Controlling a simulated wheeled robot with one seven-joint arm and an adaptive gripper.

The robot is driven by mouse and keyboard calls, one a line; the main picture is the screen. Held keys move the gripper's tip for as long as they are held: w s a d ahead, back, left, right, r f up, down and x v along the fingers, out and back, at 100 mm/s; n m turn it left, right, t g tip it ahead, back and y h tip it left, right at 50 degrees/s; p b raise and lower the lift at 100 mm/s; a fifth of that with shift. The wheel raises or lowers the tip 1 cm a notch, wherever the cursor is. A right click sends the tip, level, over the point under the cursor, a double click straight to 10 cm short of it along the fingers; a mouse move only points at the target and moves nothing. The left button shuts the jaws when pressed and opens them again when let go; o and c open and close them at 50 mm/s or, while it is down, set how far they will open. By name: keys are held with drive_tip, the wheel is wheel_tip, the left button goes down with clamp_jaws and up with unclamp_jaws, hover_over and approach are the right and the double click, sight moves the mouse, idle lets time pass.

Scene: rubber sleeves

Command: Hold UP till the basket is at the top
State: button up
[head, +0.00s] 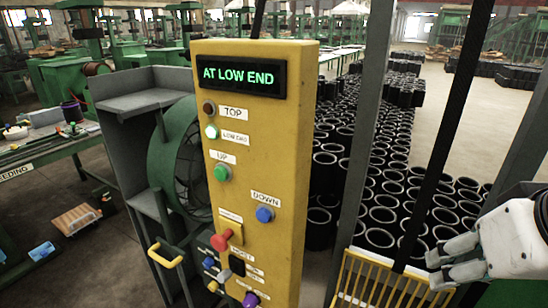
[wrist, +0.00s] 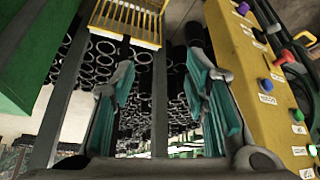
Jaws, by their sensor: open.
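The yellow control panel (head: 250,120) stands upright in the middle of the head view. Its display (head: 240,77) reads AT LOW END. The TOP lamp (head: 209,108) is dark, and the LOW END lamp (head: 212,132) glows. The green UP button (head: 221,172) is uncovered; it also shows in the wrist view (wrist: 296,115). The yellow-barred basket (head: 372,268) is low, at the bottom right of the head view; its bars top the wrist view (wrist: 127,20). My gripper (head: 436,270) is at the right edge, apart from the panel. Its teal-padded fingers (wrist: 161,85) are open and empty.
A blue DOWN button (head: 264,214) and a red mushroom button (head: 222,238) are on the same panel. Dark upright posts (head: 362,125) stand between panel and gripper. Stacks of black sleeves (head: 395,200) fill the floor behind. A bench (head: 50,150) is at left.

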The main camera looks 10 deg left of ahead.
idle(0.3)
clamp_jaws()
idle(1.1)
